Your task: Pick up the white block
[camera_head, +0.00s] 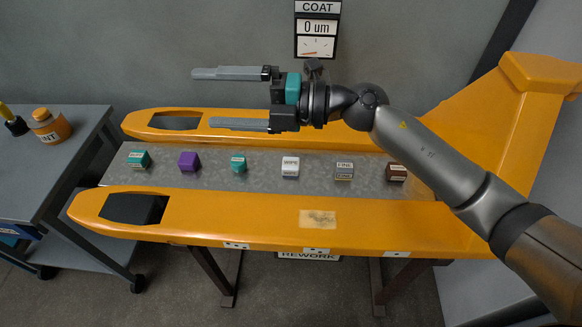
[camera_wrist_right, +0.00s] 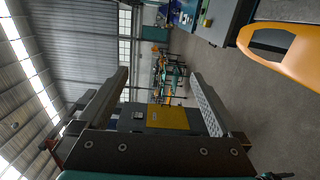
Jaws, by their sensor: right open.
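The white block (camera_head: 290,167) stands on the grey metal surface between the two orange sides, right of the middle of the row. It has dark lettering on its front and a blue lower edge. My right gripper (camera_head: 230,98) is open and empty, above and behind the row, with its fingers pointing left. Its two fingers also show wide apart in the right wrist view (camera_wrist_right: 165,85), with nothing between them. The white block does not show in the right wrist view. My left gripper is not in view.
In the same row are a teal block (camera_head: 139,159), a purple block (camera_head: 189,161), a small teal block (camera_head: 238,163), a grey block (camera_head: 344,170) and a brown block (camera_head: 396,172). A side table (camera_head: 70,140) at left holds an orange jar (camera_head: 50,126). A gauge panel (camera_head: 318,30) hangs behind.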

